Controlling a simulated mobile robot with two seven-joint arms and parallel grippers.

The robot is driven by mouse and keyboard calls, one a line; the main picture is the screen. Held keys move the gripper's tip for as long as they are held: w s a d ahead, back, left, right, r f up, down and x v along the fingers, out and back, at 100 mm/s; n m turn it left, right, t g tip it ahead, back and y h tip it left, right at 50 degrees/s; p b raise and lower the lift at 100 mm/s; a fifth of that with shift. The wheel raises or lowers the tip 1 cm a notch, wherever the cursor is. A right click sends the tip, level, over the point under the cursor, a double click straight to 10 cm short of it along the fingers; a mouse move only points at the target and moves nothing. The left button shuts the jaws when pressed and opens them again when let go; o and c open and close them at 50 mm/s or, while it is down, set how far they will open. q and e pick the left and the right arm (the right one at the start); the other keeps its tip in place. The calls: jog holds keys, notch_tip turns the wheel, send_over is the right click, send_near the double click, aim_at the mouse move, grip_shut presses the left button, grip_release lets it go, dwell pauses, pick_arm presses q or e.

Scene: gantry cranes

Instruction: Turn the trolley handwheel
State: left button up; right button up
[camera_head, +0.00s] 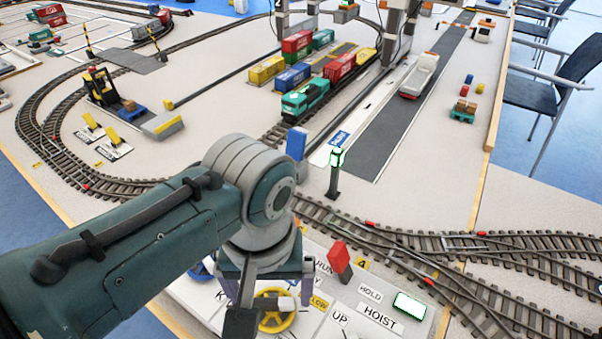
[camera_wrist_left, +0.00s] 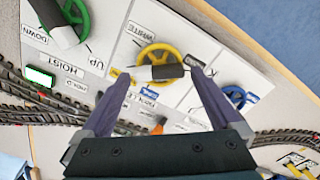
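A yellow handwheel (camera_wrist_left: 158,48) with a black-and-white bar across it is on the middle panel of the white control board (camera_head: 320,325). In the head view its yellow rim (camera_head: 275,325) shows in part behind my left gripper (camera_head: 276,300). The label beside the wheel is partly hidden and hard to read. In the left wrist view my left gripper (camera_wrist_left: 159,72) is open, with a finger toward each side of the wheel's bar. Nothing is held between the fingers; I cannot tell whether they touch the wheel. My right gripper is not in view.
A green handwheel (camera_wrist_left: 75,15) by the HOIST label and a blue handwheel (camera_wrist_left: 236,97) flank the yellow one. A red block on a post (camera_head: 339,257) and a green-lit signal post (camera_head: 335,170) stand nearby. Model tracks (camera_head: 110,188) run behind the board.

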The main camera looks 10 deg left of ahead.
pick_arm(q)
jog(key=c, duration=1.1)
jog(key=shift+c, duration=0.2)
jog(key=shift+m, duration=0.3)
jog(key=shift+r+m+p, duration=0.1)
jog(key=shift+m+p, duration=0.45)
jog(key=shift+m, duration=0.05)
jog(key=shift+m+p, duration=0.45)
jog(key=shift+m, duration=0.75)
jog(key=m, duration=0.3)
jog(key=shift+d+p, duration=0.1)
jog(key=shift+p, duration=0.3)
jog(key=shift+m, duration=1.2)
